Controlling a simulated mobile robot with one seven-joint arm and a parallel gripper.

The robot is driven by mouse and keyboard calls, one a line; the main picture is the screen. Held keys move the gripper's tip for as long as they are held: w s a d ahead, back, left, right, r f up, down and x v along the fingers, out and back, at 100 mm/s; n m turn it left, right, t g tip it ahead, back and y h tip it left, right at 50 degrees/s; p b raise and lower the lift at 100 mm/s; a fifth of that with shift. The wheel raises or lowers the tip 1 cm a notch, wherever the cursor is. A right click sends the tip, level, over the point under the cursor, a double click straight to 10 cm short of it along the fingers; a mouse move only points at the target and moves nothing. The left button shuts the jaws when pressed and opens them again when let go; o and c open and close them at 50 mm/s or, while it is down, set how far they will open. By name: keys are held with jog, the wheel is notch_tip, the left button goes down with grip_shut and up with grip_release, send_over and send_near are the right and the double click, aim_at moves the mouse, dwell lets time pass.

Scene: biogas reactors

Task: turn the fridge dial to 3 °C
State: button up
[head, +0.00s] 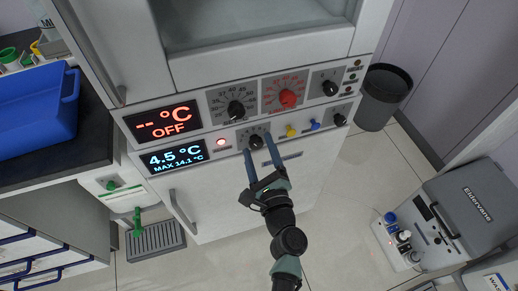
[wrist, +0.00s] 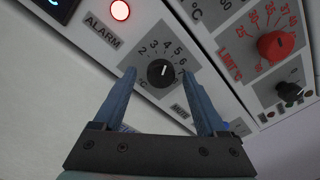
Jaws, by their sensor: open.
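The fridge dial (head: 256,141) is a small black knob on a grey scale plate, low on the white control panel. In the wrist view the dial (wrist: 161,72) shows a scale with 2 to 7 legible, and a white pointer mark on the knob; its exact setting is too small to read. The blue display (head: 174,157) reads 4.5 °C, MAX 14.1 °C. My gripper (head: 260,145) is open, its two blue fingers reaching toward the panel on either side of the dial. In the wrist view the fingertips appear below and beside the knob, apart from it.
Above the dial are a black knob (head: 236,109) and a red limit knob (head: 288,98). A lit red alarm lamp (head: 221,142) is at its left, yellow (head: 291,131) and blue (head: 314,125) small controls at its right. An orange display (head: 163,121) reads OFF. A bin (head: 384,97) stands right.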

grip_shut()
dwell(0.4)
jog(key=n+b, duration=0.2)
jog(key=b, duration=0.1)
jog(key=shift+f, duration=0.2)
jog(key=shift+d+r+n+b, duration=0.1)
jog(key=shift+r+n+b, duration=0.05)
jog(key=shift+n+b, duration=1.75)
grip_release()
jog(key=shift+r, duration=0.1)
